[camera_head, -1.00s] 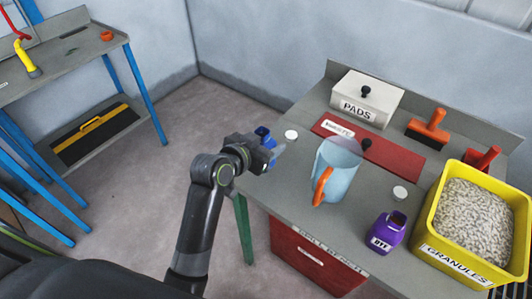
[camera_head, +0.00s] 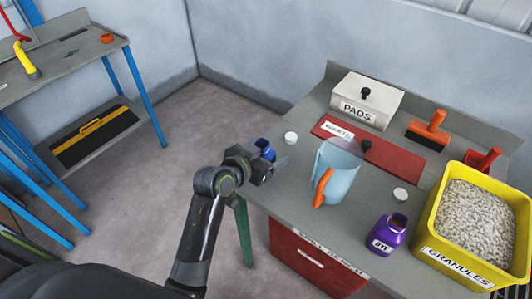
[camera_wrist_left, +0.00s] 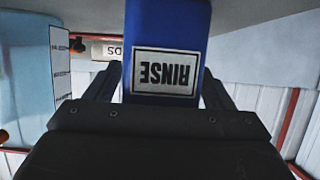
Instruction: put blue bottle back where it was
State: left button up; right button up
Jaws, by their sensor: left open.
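The blue bottle (camera_head: 264,147) is at the left end of the bench, beside a white round cap and left of the clear blue jug (camera_head: 338,172). My left gripper (camera_head: 268,168) is open at the bottle, on its near side, and hides its lower part in the head view. In the left wrist view the bottle (camera_wrist_left: 167,25) has a white RINSE label that reads upside down, and the open fingers lie on either side of it. Its base is out of that view, so contact with the bench cannot be seen. My right gripper is not in view.
Another bench (camera_head: 70,60) stands at the left over open floor.

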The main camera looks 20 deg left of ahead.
pick_arm(q)
jog(key=shift+r, duration=0.1)
jog(key=shift+s+r, duration=0.1)
jog(key=v, duration=1.1)
jog(key=shift+s+a+r, duration=0.15)
jog(key=shift+s, duration=0.2)
